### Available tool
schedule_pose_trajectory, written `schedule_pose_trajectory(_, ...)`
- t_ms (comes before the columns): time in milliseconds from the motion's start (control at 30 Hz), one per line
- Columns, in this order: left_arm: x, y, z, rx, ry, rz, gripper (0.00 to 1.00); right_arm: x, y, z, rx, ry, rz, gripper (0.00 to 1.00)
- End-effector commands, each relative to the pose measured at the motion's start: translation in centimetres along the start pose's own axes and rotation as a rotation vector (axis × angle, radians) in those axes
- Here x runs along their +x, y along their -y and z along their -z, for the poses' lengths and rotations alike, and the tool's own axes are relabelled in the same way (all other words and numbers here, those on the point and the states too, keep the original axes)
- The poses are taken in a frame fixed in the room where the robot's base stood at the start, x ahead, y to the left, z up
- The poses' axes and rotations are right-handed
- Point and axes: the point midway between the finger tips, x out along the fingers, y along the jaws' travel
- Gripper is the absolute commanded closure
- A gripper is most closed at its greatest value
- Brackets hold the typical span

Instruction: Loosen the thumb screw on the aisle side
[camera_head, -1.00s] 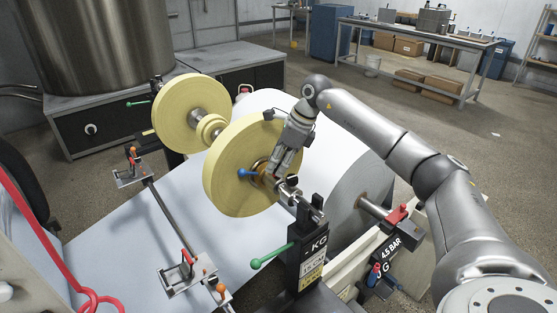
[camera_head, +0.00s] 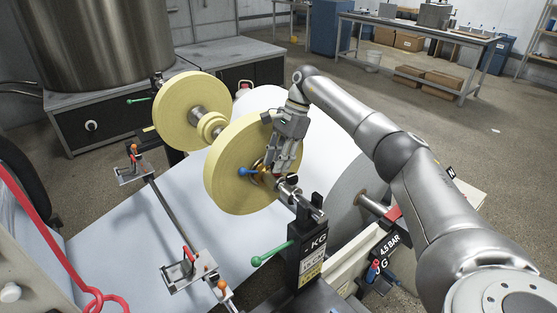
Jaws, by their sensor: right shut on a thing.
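My right gripper (camera_head: 276,172) is at the near yellow roll (camera_head: 232,172), over the hub on its aisle-facing side. It points down, and its fingers are shut on a small part at the brass-coloured collar on the shaft. That part is mostly hidden by the fingers; it appears to be the thumb screw. The shaft end (camera_head: 312,208) rests on the black stand (camera_head: 306,257). My left gripper is not in view.
A second yellow roll (camera_head: 186,112) sits further along the shaft. A green-handled lever (camera_head: 270,254) projects left from the stand. White paper (camera_head: 130,240) spreads below, and a large white roll (camera_head: 346,190) lies behind. Red clamps (camera_head: 190,254) stand on a rod at left.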

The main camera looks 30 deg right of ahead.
Motion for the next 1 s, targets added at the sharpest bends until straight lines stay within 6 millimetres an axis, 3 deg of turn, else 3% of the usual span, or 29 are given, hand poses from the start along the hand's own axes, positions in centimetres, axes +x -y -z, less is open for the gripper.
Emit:
schedule_pose_trajectory(667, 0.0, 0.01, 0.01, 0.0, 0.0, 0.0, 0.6, 0.01, 0.04, -0.01, -0.06, -0.002, -0.025, 0.96)
schedule_pose_trajectory(700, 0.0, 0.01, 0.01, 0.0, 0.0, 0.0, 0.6, 0.01, 0.04, 0.0, -0.06, -0.002, -0.025, 0.7)
schedule_pose_trajectory(867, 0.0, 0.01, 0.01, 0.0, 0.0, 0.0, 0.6, 0.02, 0.03, 0.01, -0.059, -0.001, -0.025, 0.51)
schedule_pose_trajectory(1000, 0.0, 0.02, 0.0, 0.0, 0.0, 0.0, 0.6, 0.02, 0.03, 0.02, -0.059, -0.001, -0.025, 0.51)
